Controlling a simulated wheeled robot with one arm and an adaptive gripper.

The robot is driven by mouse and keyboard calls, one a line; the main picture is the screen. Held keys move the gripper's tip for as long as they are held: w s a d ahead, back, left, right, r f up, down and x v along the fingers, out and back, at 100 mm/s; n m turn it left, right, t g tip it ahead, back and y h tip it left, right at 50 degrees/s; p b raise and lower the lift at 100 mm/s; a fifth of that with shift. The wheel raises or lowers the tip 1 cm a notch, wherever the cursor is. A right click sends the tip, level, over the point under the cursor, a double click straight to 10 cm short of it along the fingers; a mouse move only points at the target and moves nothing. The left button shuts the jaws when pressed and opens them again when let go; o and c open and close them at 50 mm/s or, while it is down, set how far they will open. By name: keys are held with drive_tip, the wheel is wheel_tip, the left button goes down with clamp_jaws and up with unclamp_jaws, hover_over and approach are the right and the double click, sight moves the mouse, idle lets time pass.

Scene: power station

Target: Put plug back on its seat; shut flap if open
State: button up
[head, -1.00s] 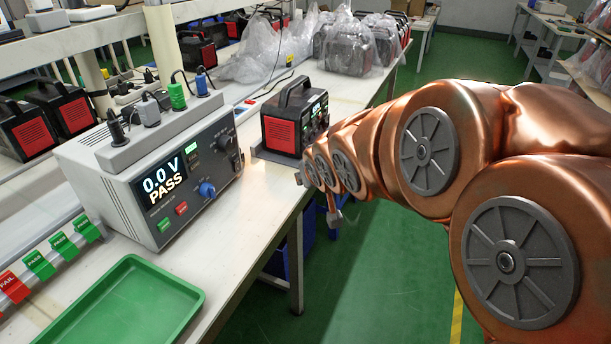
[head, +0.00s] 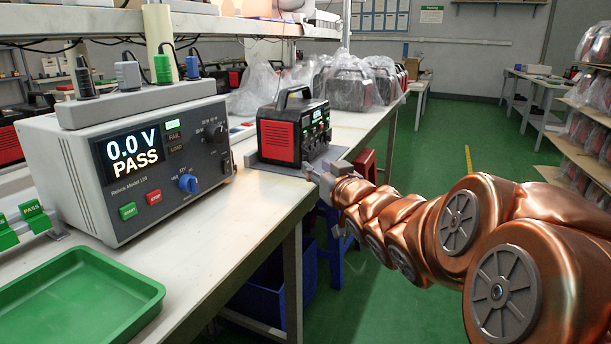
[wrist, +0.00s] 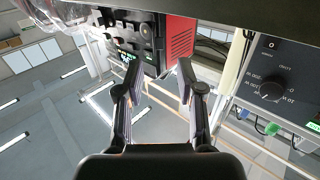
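Several plugs stand upright in a row on the grey ledge (head: 140,103) of the tester: black (head: 84,78), grey (head: 128,75), green (head: 162,68) and blue (head: 192,68). The red and black power station (head: 280,138) stands on the bench, right of the tester. My gripper (head: 318,172) is low beside its right front corner. In the wrist view my gripper (wrist: 158,75) has its fingers apart with nothing between them. The power station's socket panel (wrist: 128,35) lies beyond the fingertips. I cannot make out a flap or its state.
The tester (head: 140,165) reads 0.0 V PASS. A green tray (head: 75,300) lies at the front left of the bench (head: 235,225). Bagged units (head: 350,85) stand farther back. A blue bin (head: 255,290) is under the bench. The green floor to the right is open.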

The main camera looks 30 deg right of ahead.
sight(305, 157)
drive_tip(key=shift+w+d+f+b, duration=0.1)
drive_tip(key=shift+w+d+b, duration=0.3)
drive_tip(key=shift+w, duration=0.7)
drive_tip(key=shift+w+d+f+b, duration=0.1)
drive_tip(key=shift+w+b, duration=0.45)
drive_tip(key=shift+w, duration=0.6)
drive_tip(key=shift+w+d+b, duration=0.25)
drive_tip(key=shift+w+b, duration=0.25)
drive_tip(key=shift+w, duration=0.6)
drive_tip(key=shift+w+r, duration=0.2)
drive_tip(key=shift+w, duration=0.3)
